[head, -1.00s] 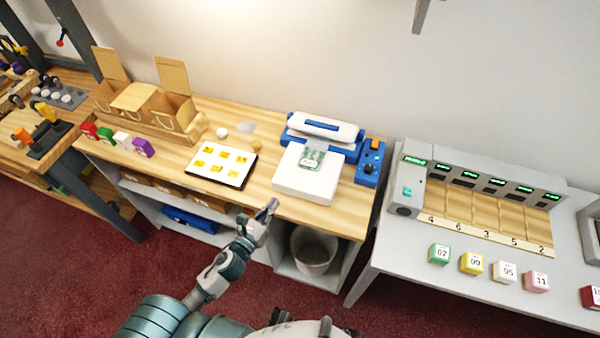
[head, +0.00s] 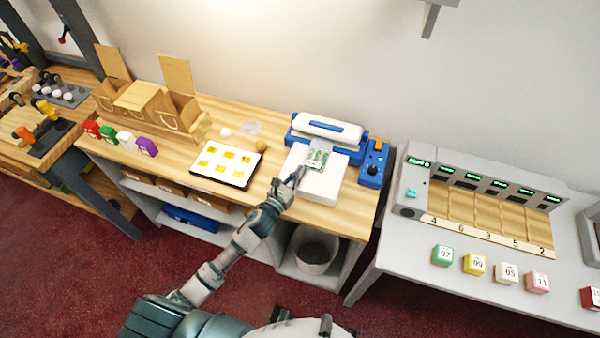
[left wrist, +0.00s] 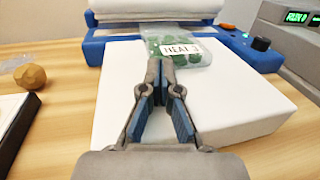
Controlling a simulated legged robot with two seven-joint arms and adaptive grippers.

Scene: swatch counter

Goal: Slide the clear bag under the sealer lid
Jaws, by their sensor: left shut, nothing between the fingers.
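The clear bag (head: 318,157) holds green pieces and has a white label. It lies on the white block (head: 325,185) in front of the blue and white sealer (head: 330,132). In the left wrist view the bag (left wrist: 176,52) lies flat, its far end at the sealer's front edge; I cannot tell whether any of it is under the white lid (left wrist: 155,8). My left gripper (head: 298,172) is shut and empty. In the left wrist view its fingertips (left wrist: 160,68) are over the near edge of the bag; contact is unclear. My right gripper is not in view.
A blue control box (head: 373,165) stands right of the sealer. A white sheet with yellow squares (head: 226,164) and a brown ball (head: 261,146) lie to the left. A bin (head: 315,250) stands below the counter.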

